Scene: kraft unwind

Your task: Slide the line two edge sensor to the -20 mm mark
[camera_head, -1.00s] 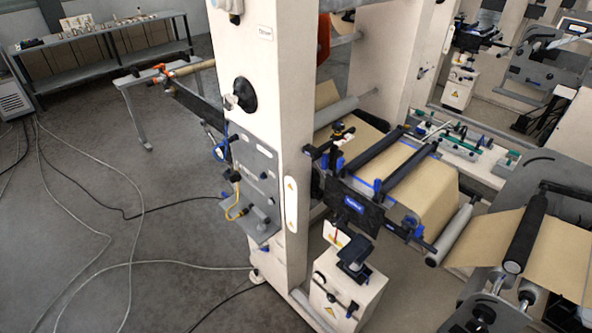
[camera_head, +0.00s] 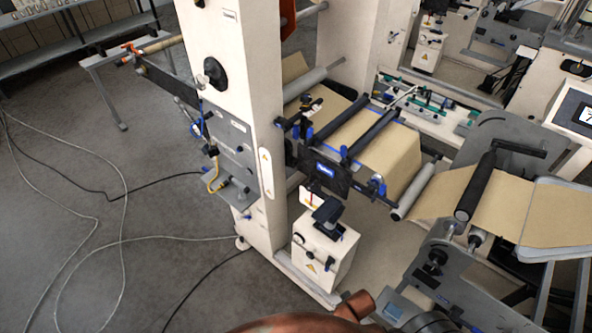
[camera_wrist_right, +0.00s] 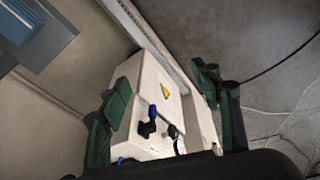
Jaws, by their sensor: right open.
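The web guide frame (camera_head: 322,170), black with blue parts, sits under the brown kraft web (camera_head: 385,150) in the head view. A small dark device (camera_head: 305,112) on a bracket stands at the web's left edge; it may be the edge sensor, but I cannot be sure, and no scale marks are readable. My right gripper (camera_wrist_right: 165,112) shows green fingers spread wide in the right wrist view, with nothing between them. Beyond them is a white box (camera_wrist_right: 150,95) with a yellow warning label and dark knobs. My left gripper is in neither view.
The same kind of white box (camera_head: 325,250) stands below the guide frame in the head view. A tall white machine column (camera_head: 235,100) rises to its left. Rollers (camera_head: 478,185) and grey side plates crowd the right. Cables lie on the open floor (camera_head: 100,230) at left.

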